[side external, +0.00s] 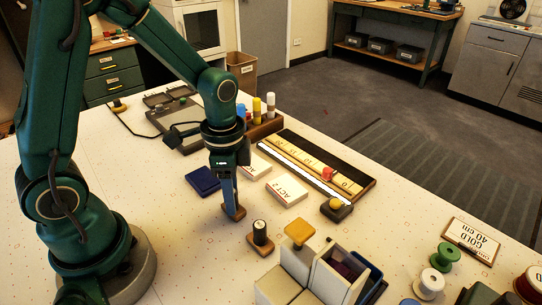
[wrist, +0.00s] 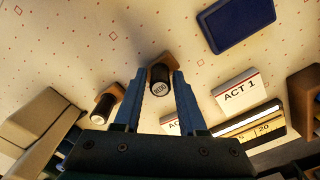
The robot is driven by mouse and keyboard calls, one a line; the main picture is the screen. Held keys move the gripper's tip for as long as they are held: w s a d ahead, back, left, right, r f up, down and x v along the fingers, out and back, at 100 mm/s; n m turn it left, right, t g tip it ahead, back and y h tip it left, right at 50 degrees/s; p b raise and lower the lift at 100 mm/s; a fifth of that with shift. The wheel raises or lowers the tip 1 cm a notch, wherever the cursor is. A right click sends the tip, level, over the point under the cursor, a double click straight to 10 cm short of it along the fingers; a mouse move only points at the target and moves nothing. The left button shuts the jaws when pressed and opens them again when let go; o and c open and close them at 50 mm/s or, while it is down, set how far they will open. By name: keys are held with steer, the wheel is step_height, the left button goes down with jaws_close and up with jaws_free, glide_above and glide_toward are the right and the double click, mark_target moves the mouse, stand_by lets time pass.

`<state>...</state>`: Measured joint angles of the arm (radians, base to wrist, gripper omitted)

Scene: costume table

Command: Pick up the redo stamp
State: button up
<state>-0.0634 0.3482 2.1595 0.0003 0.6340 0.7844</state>
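A stamp with a black handle and wooden base stands between my fingers; its base (side external: 235,213) shows below my gripper (side external: 229,200) in the side view. In the wrist view the stamp's handle top (wrist: 158,88) has a pale label, which looks like REDO but is small. My gripper (wrist: 159,76) is open, one finger on each side of the handle, with a narrow gap visible. A second stamp (side external: 260,238) with a dark handle stands just right of it; it also shows left of my fingers in the wrist view (wrist: 104,107).
A dark blue ink pad (side external: 203,180) lies behind the stamp. An open-topped bin group (side external: 300,262) stands at the front. Thread spools (side external: 446,257) stand at front right.

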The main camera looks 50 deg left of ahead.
jaws_close()
steer(key=shift+r, duration=0.1)
steer(key=shift+r, duration=0.75)
step_height(320, 180, up, 2)
steer(key=shift+w+r, duration=0.1)
steer(key=shift+r, duration=0.15)
steer(key=s+a+r, duration=0.5)
steer(key=a+r, duration=0.2)
steer(key=a, duration=0.3)
steer(key=shift+a, duration=0.35)
